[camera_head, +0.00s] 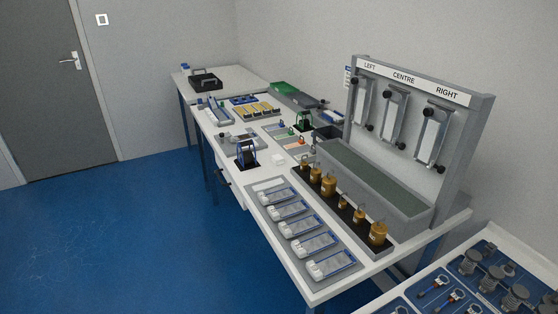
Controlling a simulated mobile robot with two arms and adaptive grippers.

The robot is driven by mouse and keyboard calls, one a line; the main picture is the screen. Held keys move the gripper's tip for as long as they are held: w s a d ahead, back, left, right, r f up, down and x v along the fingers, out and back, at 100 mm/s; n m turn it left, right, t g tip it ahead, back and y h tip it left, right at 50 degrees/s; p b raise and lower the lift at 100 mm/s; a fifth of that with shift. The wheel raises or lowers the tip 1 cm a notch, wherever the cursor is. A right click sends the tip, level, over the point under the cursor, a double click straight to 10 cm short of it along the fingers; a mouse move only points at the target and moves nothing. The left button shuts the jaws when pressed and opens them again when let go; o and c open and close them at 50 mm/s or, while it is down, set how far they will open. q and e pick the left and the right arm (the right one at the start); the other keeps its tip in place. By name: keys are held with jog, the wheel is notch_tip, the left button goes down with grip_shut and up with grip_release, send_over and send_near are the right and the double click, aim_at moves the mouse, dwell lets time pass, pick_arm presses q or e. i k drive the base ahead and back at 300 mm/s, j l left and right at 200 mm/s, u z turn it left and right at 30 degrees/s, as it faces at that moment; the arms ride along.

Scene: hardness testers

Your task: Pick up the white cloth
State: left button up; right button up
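A small white square item (278,160) lies on the middle of the long bench, just right of a blue-and-black device. It may be the folded white cloth, but it is too small to tell. No other thing in the head view clearly looks like a cloth. Neither of my grippers is in view.
A second table (370,309) stands at lower right. The blue floor (130,230) at left is clear.

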aim_at(277, 159)
jog(key=z, duration=0.25)
jog(key=i+j+z, duration=0.15)
jog(key=z, duration=0.25)
jog(key=i+j+z, duration=0.1)
jog(key=j+z, duration=0.6)
jog(key=z, duration=0.15)
jog(key=i+j, duration=0.05)
